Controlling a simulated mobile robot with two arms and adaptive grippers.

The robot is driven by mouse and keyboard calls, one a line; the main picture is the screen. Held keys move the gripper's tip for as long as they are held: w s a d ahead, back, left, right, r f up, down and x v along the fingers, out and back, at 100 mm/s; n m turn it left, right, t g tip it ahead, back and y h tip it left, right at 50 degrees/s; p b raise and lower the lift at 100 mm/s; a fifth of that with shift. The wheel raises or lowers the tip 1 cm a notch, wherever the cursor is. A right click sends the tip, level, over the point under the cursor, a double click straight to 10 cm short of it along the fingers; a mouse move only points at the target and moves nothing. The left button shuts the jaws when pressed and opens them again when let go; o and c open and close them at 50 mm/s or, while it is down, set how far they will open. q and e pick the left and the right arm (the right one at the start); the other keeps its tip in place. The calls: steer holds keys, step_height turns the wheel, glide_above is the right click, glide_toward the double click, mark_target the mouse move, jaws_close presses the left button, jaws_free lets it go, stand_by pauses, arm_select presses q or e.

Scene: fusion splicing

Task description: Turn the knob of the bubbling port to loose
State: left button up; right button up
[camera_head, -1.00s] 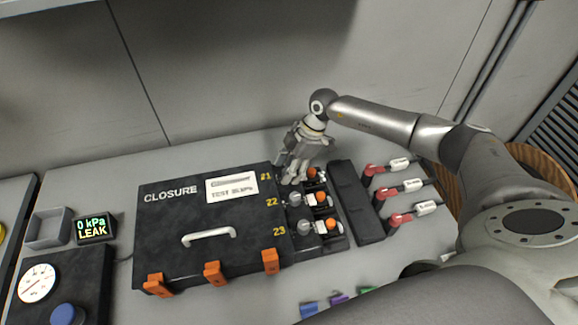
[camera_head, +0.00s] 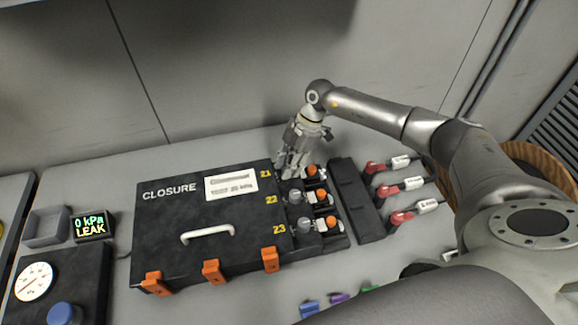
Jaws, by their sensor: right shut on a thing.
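The black closure box (camera_head: 165,235) stands on the table with ports labelled 21, 22 and 23 along its right side. Ports 22 and 23 show grey knobs, the knob of port 22 (camera_head: 295,197) and the knob of port 23 (camera_head: 303,224). My right gripper (camera_head: 285,172) points down at port 21 and is shut around its knob, which the fingers hide. An orange cap (camera_head: 311,170) shows just right of the fingers. The display (camera_head: 92,225) reads "0 kPa LEAK". My left gripper is not in view.
A black strip block (camera_head: 354,200) lies right of the ports, with red-ended connectors (camera_head: 388,191) beyond it. A gauge panel (camera_head: 62,285) and a grey tray (camera_head: 46,228) are at the left. Blue, purple and green pieces (camera_head: 338,298) lie in front.

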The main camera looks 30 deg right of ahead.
stand_by(0.3)
steer(key=o, duration=1)
steer(key=v, duration=1.2)
steer(key=shift+w, duration=0.1)
